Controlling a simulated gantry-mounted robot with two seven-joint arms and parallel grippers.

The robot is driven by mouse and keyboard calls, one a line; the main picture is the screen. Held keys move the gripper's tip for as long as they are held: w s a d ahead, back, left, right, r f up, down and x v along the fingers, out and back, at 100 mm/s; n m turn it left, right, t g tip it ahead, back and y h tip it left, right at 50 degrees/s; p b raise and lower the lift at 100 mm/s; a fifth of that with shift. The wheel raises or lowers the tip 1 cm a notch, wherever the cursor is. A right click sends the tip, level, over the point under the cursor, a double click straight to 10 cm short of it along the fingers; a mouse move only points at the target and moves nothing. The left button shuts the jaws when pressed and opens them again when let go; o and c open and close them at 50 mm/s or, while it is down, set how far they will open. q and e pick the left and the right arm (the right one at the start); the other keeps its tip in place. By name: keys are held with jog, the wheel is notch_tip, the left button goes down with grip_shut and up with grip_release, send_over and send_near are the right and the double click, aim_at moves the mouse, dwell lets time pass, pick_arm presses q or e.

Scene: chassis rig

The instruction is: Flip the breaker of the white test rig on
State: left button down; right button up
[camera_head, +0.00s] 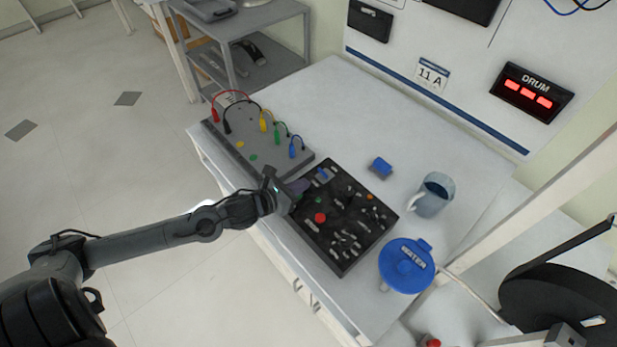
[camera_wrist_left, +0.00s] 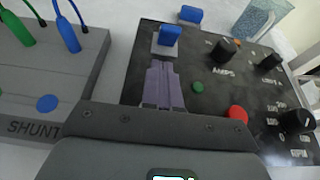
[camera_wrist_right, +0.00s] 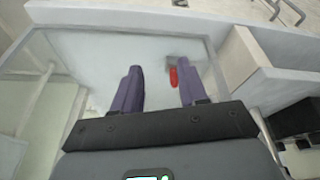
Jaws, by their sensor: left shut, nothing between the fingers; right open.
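A black control panel (camera_head: 345,222) with knobs, a red button and a green button lies on the white bench. A blue switch lever (camera_wrist_left: 170,35) on a pale base stands near the panel's left edge in the left wrist view; it also shows in the head view (camera_head: 323,174). My left gripper (camera_wrist_left: 163,72) is shut and empty, its fingertips just in front of the lever's base. I cannot tell whether they touch, or which position the lever is in. My right gripper (camera_wrist_right: 157,85) is open and empty in the right wrist view.
A grey shunt box (camera_head: 262,140) with coloured leads stands left of the panel. A loose blue block (camera_head: 381,167), a mug (camera_head: 433,195) and a blue WATER lid (camera_head: 407,266) are to the right. A red object (camera_wrist_right: 173,77) lies beyond my right fingers.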

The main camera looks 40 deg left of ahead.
aim_at(323, 173)
pick_arm(q)
jog(key=shift+w+d+r, duration=0.1)
jog(key=shift+w+r, duration=0.35)
jog(key=shift+w, duration=0.35)
jog(key=shift+w+d+r, duration=0.1)
jog(key=shift+w+r, duration=0.3)
jog(key=shift+w, duration=0.4)
jog(key=shift+r, duration=0.1)
